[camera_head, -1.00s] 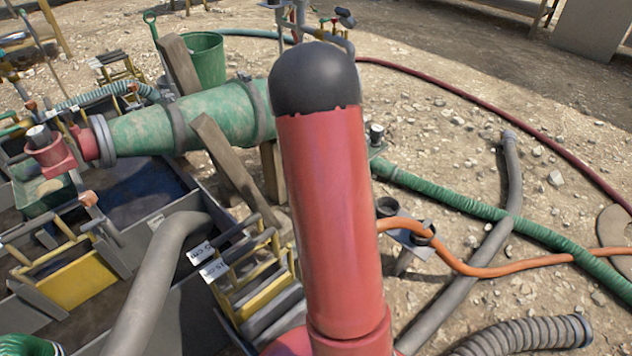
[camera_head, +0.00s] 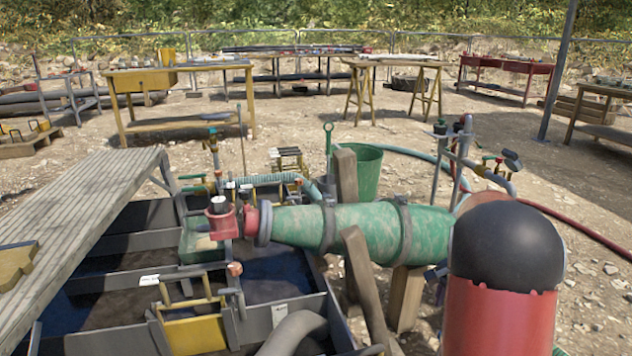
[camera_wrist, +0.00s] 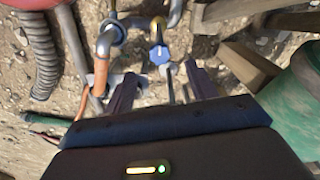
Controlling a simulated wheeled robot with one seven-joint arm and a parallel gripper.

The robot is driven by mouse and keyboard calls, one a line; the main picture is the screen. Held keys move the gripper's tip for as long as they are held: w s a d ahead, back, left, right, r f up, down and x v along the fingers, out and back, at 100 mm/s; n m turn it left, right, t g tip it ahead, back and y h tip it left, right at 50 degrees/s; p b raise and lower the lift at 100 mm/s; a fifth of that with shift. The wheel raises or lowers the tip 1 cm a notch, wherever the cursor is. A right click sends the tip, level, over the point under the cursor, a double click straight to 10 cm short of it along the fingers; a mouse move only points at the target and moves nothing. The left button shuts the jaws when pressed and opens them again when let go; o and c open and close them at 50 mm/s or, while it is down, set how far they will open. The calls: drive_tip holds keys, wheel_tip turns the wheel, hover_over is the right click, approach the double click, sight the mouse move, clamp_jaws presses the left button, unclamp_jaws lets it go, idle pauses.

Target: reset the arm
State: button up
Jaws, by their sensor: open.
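My gripper (camera_wrist: 163,75) shows in the wrist view with its two dark fingers apart and nothing held between them. It is above stony ground, with a blue-and-yellow fitting (camera_wrist: 159,54) and a grey pipe elbow (camera_wrist: 108,40) beyond the fingertips. Whether the fingers touch these cannot be told. The gripper does not show in the head view. A red cylinder with a black domed top (camera_head: 505,245) stands large at the lower right of the head view; I cannot tell whether it is part of my arm.
A plank walkway (camera_head: 85,225) is at left. Wooden tables (camera_head: 185,80) stand farther back.

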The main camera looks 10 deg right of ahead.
drive_tip(key=s+a+r+n+t, duration=0.2)
drive_tip(key=s+a+r+n, duration=0.2)
drive_tip(key=a+r, duration=0.5)
drive_tip(key=s+a+r+n+t+p, duration=0.1)
drive_tip(key=s+a+r+n, duration=0.2)
drive_tip(key=s+a, duration=0.4)
drive_tip(key=s+a+r+n+t+p, duration=0.1)
drive_tip(key=s+a+r+n, duration=0.3)
drive_tip(key=s, duration=0.6)
drive_tip(key=a+n+t, duration=0.1)
drive_tip(key=a+n, duration=0.1)
drive_tip(key=a, duration=0.1)
drive_tip(key=shift+r+n+p, duration=0.15)
drive_tip(key=shift+n+p, duration=0.15)
